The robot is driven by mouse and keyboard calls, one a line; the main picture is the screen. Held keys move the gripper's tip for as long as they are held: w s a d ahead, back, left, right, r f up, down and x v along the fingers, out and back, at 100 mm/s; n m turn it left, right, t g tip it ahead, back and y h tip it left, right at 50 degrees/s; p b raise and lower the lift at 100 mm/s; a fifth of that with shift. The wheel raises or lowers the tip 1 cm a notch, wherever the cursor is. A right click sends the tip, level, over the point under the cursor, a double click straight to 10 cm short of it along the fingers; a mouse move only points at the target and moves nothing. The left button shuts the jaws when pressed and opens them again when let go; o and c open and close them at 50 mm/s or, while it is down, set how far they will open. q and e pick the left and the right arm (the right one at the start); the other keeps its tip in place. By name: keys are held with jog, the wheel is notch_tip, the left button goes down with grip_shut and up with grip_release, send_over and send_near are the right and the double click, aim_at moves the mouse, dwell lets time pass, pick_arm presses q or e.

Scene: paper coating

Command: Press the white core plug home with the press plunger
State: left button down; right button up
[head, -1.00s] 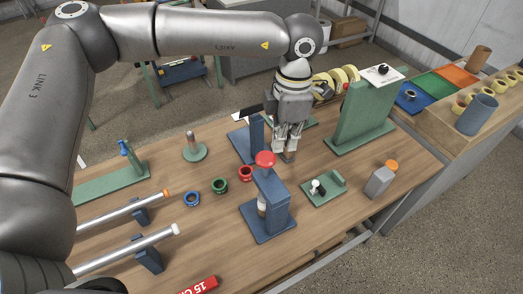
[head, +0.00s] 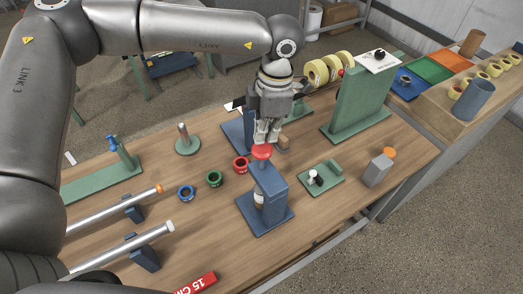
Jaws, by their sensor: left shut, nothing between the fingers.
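The blue press (head: 272,195) stands on the wooden table near the middle, with a red plunger knob (head: 261,152) on top. A small whitish and brown cylinder (head: 259,199) sits low in the press. I cannot make out the white core plug as a separate part. My left gripper (head: 266,141) points down, shut and empty, with its fingertips right at or just above the red knob. I cannot tell whether they touch it. My right gripper is out of view.
Blue (head: 186,193), green (head: 214,178) and red (head: 240,164) rings lie left of the press. A green fixture (head: 322,179) and a grey block with an orange top (head: 379,168) stand to its right. A tall green stand (head: 359,101) is behind.

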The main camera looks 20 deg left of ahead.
pick_arm(q)
notch_tip(320, 180, down, 2)
jog(key=shift+s, duration=0.15)
jog(key=shift+f, duration=0.15)
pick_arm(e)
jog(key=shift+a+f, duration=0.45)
